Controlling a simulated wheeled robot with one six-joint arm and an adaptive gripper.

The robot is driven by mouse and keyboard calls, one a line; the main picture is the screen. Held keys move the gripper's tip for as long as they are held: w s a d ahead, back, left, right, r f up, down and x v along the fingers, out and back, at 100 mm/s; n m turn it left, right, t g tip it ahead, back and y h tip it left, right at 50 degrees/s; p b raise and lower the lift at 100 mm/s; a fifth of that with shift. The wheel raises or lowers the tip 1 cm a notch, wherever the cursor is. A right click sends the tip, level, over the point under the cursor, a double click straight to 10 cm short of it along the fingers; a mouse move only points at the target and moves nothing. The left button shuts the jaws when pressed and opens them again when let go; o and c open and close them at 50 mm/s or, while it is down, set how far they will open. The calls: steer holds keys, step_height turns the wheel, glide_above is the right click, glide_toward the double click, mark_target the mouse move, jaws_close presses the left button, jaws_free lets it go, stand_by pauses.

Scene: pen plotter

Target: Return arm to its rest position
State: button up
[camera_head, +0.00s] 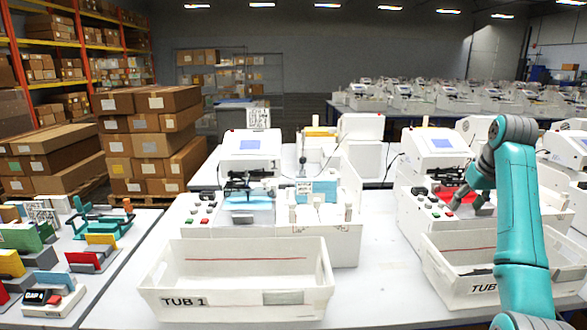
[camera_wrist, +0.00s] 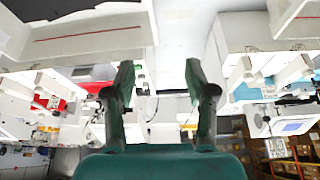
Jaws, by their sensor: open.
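My teal arm stands at the right in the head view. My gripper (camera_head: 468,200) is in front of the right-hand plotter machine (camera_head: 432,170) and above a white tub (camera_head: 460,285). In the wrist view, the two dark fingers of my gripper (camera_wrist: 158,80) are spread apart, with nothing between them. The wrist picture looks upside down. Part of the right-hand machine and its tub is hidden behind my arm.
The white tub marked TUB 1 (camera_head: 235,285) stands in front of the left machine (camera_head: 250,165) on the white table (camera_head: 375,290). The table between the two tubs is clear. Coloured blocks and holders, including a green block (camera_head: 22,237), stand on the left table.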

steer(key=s+a+f+t, duration=0.1)
steer(key=a+f, duration=0.2)
steer(key=f, duration=0.7)
steer(key=s+a+f, duration=0.1)
steer(key=a+f, duration=0.1)
steer(key=f, duration=0.8)
steer(key=s+a+f+t, duration=0.1)
steer(key=a+f, duration=0.2)
steer(key=f, duration=0.7)
steer(key=s+a+f+t, duration=0.1)
steer(key=s+a+f, duration=0.3)
steer(key=s+f, duration=0.45)
steer(key=s+a+f+t, duration=0.1)
steer(key=s+a+f, duration=0.4)
steer(key=s+f, duration=0.35)
steer(key=s+a+f+t, duration=0.1)
steer(key=s+a+t, duration=0.15)
steer(key=s, duration=1.05)
steer(key=s+a+t, duration=0.1)
steer(key=s+a, duration=0.3)
steer(key=s, duration=0.8)
steer(key=s+a+r+t, duration=0.2)
steer(key=s+a+r, duration=0.1)
steer(key=s+r, duration=1.5)
steer(key=shift+v, duration=1.1)
